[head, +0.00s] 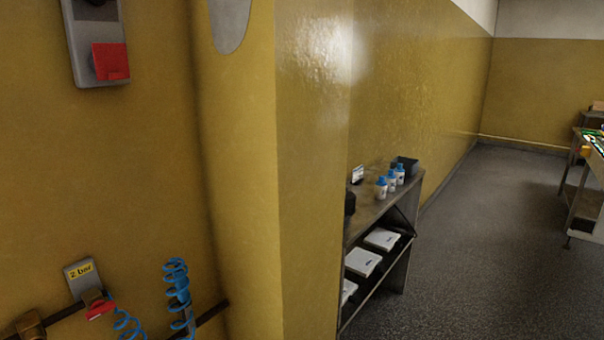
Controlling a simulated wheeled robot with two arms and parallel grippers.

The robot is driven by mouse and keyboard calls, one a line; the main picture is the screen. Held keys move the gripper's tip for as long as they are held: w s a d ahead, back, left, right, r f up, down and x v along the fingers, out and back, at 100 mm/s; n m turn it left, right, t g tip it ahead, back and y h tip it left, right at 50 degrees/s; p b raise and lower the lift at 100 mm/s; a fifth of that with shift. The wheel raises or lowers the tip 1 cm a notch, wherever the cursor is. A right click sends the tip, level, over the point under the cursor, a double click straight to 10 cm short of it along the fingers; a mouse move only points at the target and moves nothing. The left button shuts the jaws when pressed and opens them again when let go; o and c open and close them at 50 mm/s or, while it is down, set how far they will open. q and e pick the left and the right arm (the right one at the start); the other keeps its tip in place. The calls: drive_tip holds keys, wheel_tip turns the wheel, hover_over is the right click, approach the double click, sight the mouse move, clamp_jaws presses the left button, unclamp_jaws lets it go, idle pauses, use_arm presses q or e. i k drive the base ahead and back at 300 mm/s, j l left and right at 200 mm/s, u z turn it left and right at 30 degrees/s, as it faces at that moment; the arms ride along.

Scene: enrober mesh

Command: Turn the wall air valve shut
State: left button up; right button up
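The wall air valve shows at the lower left, low on the yellow wall, with a red handle (100,308). A grey plate (80,274) with a yellow "2 bar" label sits just above the handle. Whether the handle lies along or across the pipe is hard to tell at this size. A blue coiled hose (177,290) hangs to its right, and more blue coil runs down from beside the handle. Neither of my grippers is in view.
A grey box with a red switch (110,61) is on the wall above. A yellow pillar (240,190) stands right of the hose. Beyond it, a shelf unit (375,212) holds blue-capped bottles (391,180). The grey floor (480,240) is open to the right, with a table at the far right.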

sight(99, 307)
drive_tip(key=k+j+u, duration=0.15)
drive_tip(key=u, duration=0.2)
drive_tip(key=k+j+u, duration=0.2)
drive_tip(key=u, duration=0.2)
